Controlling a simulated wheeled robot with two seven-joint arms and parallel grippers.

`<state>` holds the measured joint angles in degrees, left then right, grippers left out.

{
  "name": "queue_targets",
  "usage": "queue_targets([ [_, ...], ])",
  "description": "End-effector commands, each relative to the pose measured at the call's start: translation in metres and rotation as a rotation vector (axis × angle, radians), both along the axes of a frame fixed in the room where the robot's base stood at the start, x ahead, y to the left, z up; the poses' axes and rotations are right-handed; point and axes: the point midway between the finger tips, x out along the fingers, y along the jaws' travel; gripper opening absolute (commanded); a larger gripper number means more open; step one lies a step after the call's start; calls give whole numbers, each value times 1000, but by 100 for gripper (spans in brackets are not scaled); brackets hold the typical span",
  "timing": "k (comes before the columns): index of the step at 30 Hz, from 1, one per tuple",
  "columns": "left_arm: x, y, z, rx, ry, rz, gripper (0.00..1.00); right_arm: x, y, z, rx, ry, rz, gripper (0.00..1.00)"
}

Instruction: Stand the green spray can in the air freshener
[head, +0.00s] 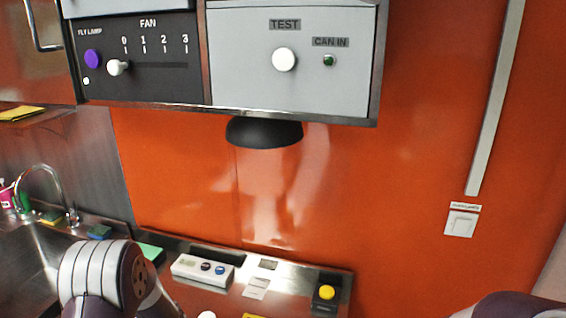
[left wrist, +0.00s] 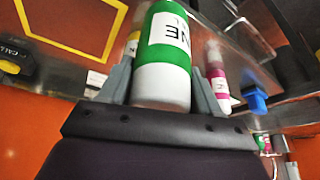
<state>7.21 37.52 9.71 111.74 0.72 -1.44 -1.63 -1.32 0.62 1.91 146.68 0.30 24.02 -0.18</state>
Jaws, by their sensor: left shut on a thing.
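A green and white spray can (left wrist: 163,52) with a dark-lettered label fills the middle of the left wrist view. My left gripper (left wrist: 161,84) is shut on it, with one grey finger on each side. The head view shows neither gripper, only parts of my arms.
A black FAN panel (head: 140,70) adjoins the grey one. Below are a sink (head: 25,270), a white button box (head: 203,270) and a yellow button (head: 326,292) on a steel ledge. A pink bottle (left wrist: 217,75) shows beside the can. The orange wall (head: 400,200) is mostly clear.

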Motion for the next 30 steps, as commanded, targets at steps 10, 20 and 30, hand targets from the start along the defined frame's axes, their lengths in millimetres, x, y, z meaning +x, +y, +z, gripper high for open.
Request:
queue_targets([
  [10,-58,-58,-22,-7,0,-117,24,0,0,-3,0,-1,0,43],
  [20,-56,-56,-87,-7,-2,-112,24,0,0,-69,0,0,0,43],
  [30,-55,-56,-119,-7,-3,-112,24,0,0,-102,0,0,0,43],
])
